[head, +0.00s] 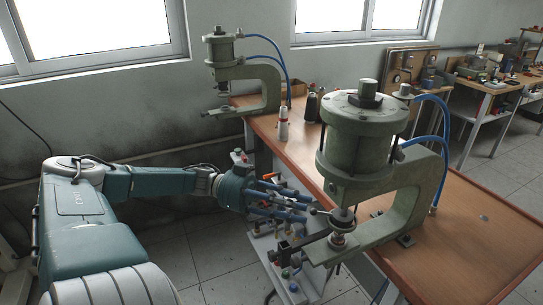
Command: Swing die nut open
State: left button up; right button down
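The near green pneumatic press (400,215) stands on the wooden bench. Its die nut appears to be the small round metal part (338,238) in the press throat, under the ram; its exact outline is too small to tell. A short lever with a dark knob (316,211) sticks out to the left at that height. My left gripper (305,207) is left of the press throat, with its blue fingers pointing right toward the lever. The fingers look spread with a gap and hold nothing visible. I cannot tell whether a fingertip touches the lever. My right gripper is not in view.
A second green press (262,85) stands at the bench's far end. Bottles (283,122) stand between the presses. Blue hoses (445,140) loop behind the near press. A cart with small parts (292,285) is below the gripper. The wooden bench top (480,235) is mostly clear at right.

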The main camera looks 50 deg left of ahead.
pick_arm(q)
jog(key=v, duration=0.9)
jog(key=shift+a, duration=0.25)
